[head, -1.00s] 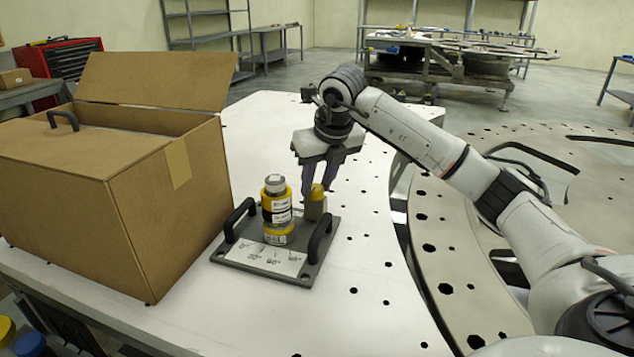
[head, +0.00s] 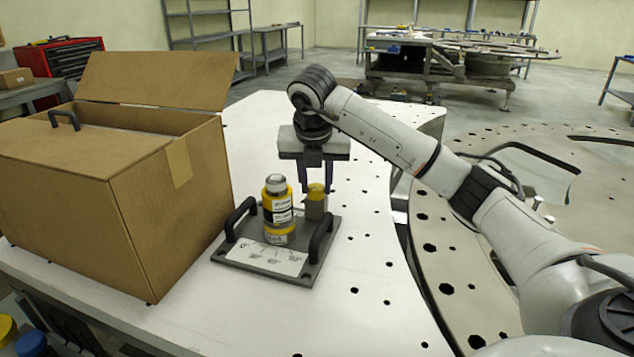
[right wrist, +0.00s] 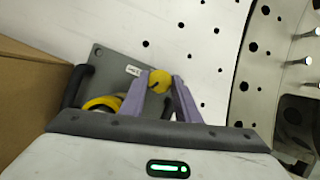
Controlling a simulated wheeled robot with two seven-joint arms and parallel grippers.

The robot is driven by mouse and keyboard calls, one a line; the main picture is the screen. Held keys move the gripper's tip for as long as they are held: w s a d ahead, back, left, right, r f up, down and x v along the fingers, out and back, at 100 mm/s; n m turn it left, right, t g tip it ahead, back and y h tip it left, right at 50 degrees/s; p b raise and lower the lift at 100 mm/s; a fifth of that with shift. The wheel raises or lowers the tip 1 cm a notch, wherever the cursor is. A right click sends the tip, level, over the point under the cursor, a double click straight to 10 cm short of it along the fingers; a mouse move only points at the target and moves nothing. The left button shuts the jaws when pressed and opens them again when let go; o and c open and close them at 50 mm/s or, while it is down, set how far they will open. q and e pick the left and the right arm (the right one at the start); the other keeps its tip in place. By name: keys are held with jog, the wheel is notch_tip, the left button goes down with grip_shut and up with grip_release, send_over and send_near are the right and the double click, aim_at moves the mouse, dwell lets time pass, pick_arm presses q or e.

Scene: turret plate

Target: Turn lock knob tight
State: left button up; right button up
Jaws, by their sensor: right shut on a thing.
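The lock knob (head: 316,190) is yellow and sits on a small grey block (head: 315,208) at the back right of a grey plate (head: 328,228). It also shows in the right wrist view (right wrist: 159,80), between the finger ends. My right gripper (head: 317,188) points down from above and is shut on the knob. A yellow and grey cylinder (head: 277,210) with a white and black label stands upright on the plate, left of the knob. My left gripper is not in view.
Two black handles (head: 240,218) (head: 321,238) rise from the plate's sides. A large open cardboard box (head: 110,190) stands close on the left. The white table (head: 350,290) with holes is clear in front and right of the plate.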

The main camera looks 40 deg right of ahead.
jog(key=m, duration=0.2)
jog(key=m+g+h, duration=0.1)
jog(key=m, duration=0.1)
jog(key=m+g, duration=0.1)
jog(key=m, duration=0.1)
jog(key=shift+w+a+r+m, duration=0.1)
jog(key=shift+w+m, duration=0.15)
jog(key=shift+m, duration=0.05)
jog(key=m+g, duration=0.2)
jog(key=m, duration=0.3)
jog(key=shift+w, duration=0.15)
jog(key=shift+m, duration=0.4)
jog(key=o, duration=1)
jog(key=shift+o, duration=0.2)
jog(key=v, duration=1)
jog(key=shift+w, duration=0.15)
